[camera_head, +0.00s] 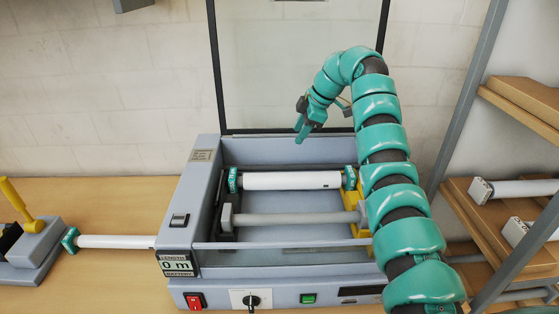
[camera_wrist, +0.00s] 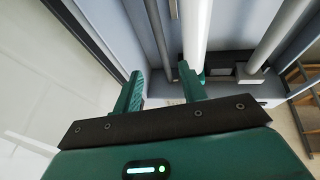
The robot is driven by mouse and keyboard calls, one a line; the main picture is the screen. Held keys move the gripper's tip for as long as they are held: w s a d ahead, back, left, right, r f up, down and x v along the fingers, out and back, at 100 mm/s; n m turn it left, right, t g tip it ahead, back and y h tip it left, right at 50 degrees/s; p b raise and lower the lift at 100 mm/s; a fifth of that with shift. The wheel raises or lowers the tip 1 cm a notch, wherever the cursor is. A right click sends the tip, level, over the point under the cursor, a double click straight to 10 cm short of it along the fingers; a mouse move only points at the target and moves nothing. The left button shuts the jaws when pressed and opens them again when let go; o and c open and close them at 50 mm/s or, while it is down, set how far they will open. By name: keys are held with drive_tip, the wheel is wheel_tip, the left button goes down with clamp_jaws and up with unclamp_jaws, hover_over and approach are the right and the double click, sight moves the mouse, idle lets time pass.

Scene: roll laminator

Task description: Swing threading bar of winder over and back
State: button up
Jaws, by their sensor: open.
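The laminator (camera_head: 188,210) stands on the bench with its clear lid (camera_head: 297,70) raised. Inside, a white roll (camera_head: 290,181) lies across between teal end pieces, and a grey bar (camera_head: 292,219) lies parallel in front of it. Both also show in the wrist view, the white roll (camera_wrist: 195,35) nearer the fingers and the grey bar (camera_wrist: 273,40) farther right. I cannot tell which part is the winder's threading bar. My gripper (camera_head: 301,132) is open and empty above the back of the machine, fingers pointing down; it also shows in the wrist view (camera_wrist: 162,80).
A yellow-handled device (camera_head: 35,225) and another white roll (camera_head: 115,242) lie at left. The front panel has a red switch (camera_head: 194,301), a black knob (camera_head: 252,300) and a green button (camera_head: 308,299). A wooden shelf rack (camera_head: 500,220) with rolls stands close at right. My arm covers the machine's right end.

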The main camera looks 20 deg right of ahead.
sight(279, 166)
drive_tip(key=p+x, duration=0.5)
drive_tip(key=x, duration=1)
drive_tip(key=shift+p, duration=0.35)
clamp_jaws()
